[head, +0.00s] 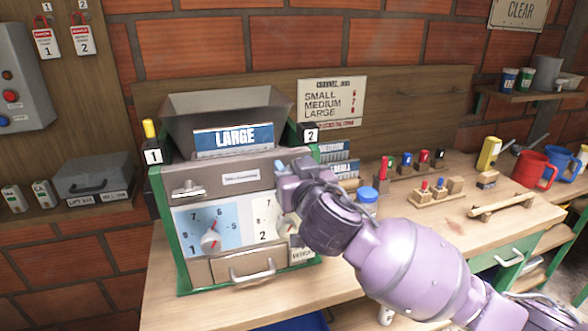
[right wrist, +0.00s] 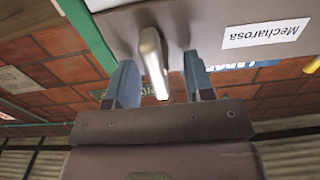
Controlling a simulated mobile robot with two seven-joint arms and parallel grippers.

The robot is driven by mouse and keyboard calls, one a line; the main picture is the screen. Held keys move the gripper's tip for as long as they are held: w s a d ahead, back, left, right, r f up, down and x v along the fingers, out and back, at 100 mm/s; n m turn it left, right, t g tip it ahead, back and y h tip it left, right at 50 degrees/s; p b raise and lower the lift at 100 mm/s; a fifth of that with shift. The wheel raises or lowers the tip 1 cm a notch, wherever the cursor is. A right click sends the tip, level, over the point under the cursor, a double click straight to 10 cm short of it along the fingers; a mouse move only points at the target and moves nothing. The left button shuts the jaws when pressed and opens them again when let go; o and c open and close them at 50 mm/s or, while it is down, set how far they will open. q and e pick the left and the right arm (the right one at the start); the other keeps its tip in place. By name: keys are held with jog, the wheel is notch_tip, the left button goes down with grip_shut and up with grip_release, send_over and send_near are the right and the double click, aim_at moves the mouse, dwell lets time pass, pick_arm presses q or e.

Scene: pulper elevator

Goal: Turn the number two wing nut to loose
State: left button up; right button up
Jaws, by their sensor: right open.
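The pulper (head: 240,177) is a grey machine with green sides, plates numbered 1 and 2 at its top corners, and a LARGE sign. The left wing nut (head: 188,189), a metal one, lies level on its front. My right gripper (head: 284,170) is at the upper right of the front and hides the number two wing nut in the head view. In the right wrist view a metal wing nut (right wrist: 152,62) stands between the open blue fingers of my right gripper (right wrist: 160,83), closer to the left finger. I cannot tell whether it touches. My left gripper is not in view.
Two dial knobs (head: 211,241) and a drawer handle (head: 252,272) sit lower on the front. A blue-capped jar (head: 367,196) and several pegs in wooden blocks (head: 433,192) stand on the bench to the right. A sign (head: 332,102) hangs behind.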

jog(key=c, duration=0.9)
